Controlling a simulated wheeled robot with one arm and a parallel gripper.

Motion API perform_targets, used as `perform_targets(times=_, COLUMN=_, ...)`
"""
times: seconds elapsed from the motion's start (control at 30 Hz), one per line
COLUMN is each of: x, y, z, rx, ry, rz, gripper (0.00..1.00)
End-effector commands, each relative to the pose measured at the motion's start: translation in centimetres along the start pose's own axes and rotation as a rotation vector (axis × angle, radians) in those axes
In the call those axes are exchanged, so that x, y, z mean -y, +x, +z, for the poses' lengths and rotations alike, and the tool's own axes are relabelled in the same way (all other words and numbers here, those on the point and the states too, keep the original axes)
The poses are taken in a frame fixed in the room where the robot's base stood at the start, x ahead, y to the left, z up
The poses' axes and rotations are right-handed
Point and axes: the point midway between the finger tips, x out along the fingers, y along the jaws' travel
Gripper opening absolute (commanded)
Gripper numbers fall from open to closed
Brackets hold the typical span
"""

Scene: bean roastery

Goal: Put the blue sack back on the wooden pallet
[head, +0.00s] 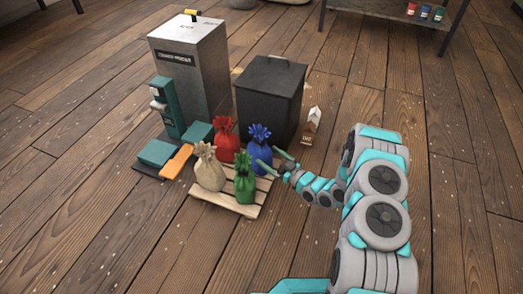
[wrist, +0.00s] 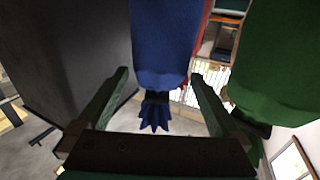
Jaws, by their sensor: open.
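The blue sack (head: 260,152), tied with a ruffled top, stands upright at the far right corner of the wooden pallet (head: 238,208). My gripper (head: 269,157) is open at the sack's right side, its fingers pointing towards it. In the wrist view the blue sack (wrist: 165,40) appears upside down, with its ruffle between the two spread fingers. The fingers do not look closed on it. Whether either finger touches the cloth I cannot tell. The sack's base is partly hidden in the head view.
A red sack (head: 224,140), a beige sack (head: 209,170) and a green sack (head: 244,183) crowd the pallet. A dark bin (head: 270,98) stands close behind. A steel cabinet (head: 190,75), a teal scale (head: 166,108) and a small carton (head: 311,127) are nearby. Floor in front is clear.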

Motion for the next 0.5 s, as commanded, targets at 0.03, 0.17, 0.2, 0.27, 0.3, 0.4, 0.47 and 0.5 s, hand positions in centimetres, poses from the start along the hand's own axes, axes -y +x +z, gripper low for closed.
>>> perform_targets(times=0.03, x=-0.1, y=-0.8, z=-0.1, rx=0.001, ry=0.002, rz=0.002, gripper=1.0)
perform_targets(times=0.17, x=-0.2, y=-2.2, z=0.0, rx=0.001, ry=0.0, rz=0.003, gripper=1.0)
perform_targets(times=0.2, x=-0.1, y=-2.5, z=0.0, rx=0.001, ry=0.0, rz=0.002, gripper=1.0)
perform_targets(times=0.27, x=-0.1, y=-2.9, z=0.0, rx=0.001, ry=-0.001, rz=0.001, gripper=1.0)
perform_targets(times=0.3, x=-0.1, y=-3.0, z=0.0, rx=0.001, ry=-0.001, rz=0.001, gripper=1.0)
perform_targets(times=0.4, x=-0.1, y=-3.2, z=0.0, rx=0.001, ry=-0.001, rz=0.0, gripper=1.0)
perform_targets(times=0.47, x=0.0, y=-3.3, z=0.0, rx=0.0, ry=-0.001, rz=0.0, gripper=1.0)
perform_targets(times=0.5, x=0.0, y=-3.3, z=0.0, rx=0.0, ry=-0.001, rz=0.0, gripper=1.0)
